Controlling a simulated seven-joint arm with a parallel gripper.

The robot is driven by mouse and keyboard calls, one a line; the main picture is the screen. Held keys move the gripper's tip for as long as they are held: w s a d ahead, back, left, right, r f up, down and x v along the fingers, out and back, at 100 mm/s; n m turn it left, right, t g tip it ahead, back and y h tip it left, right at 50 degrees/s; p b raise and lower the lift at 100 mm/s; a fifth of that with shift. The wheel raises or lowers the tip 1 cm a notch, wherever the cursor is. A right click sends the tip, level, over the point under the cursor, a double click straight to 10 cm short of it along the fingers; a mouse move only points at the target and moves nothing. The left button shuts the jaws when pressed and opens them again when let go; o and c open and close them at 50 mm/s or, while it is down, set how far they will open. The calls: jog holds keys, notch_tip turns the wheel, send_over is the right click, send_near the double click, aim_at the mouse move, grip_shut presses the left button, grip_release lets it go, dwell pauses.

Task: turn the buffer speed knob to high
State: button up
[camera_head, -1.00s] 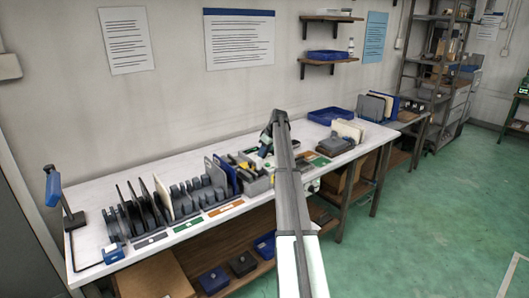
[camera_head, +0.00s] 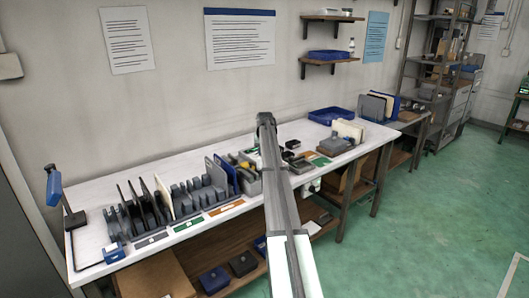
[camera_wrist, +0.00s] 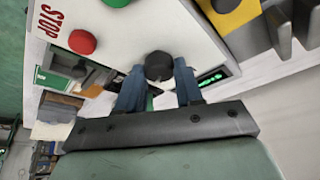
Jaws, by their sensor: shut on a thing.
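The black round knob (camera_wrist: 158,65) sits on the pale control panel (camera_wrist: 125,42) in the wrist view. My gripper (camera_wrist: 158,78) is there with its two blue fingers, one on each side of the knob, shut on it. Part of the knob's rim is hidden by the fingers. No pointer or speed mark on the knob can be made out. A lit green display (camera_wrist: 211,77) shows just right of the right finger. In the head view my arm covers the gripper and the knob.
The panel also carries a red button (camera_wrist: 82,42) beside the word STOP and a green button (camera_wrist: 117,2). A yellow part (camera_wrist: 235,12) and grey slots are at upper right. Grey racks (camera_head: 180,200) stand on the white bench (camera_head: 95,240), left of my arm.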

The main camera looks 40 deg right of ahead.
jog(key=m+g, duration=0.1)
jog(key=m, duration=0.2)
jog(key=m+g+h, duration=0.1)
jog(key=m, duration=0.2)
jog(key=shift+w+a, duration=0.1)
jog(key=shift+a, duration=0.1)
jog(key=shift+m+h, duration=0.3)
jog(key=shift+m, duration=0.1)
jog(key=o, duration=1)
jog(key=v, duration=1.3)
jog(key=shift+a+r, duration=0.1)
jog(key=shift+r, duration=0.25)
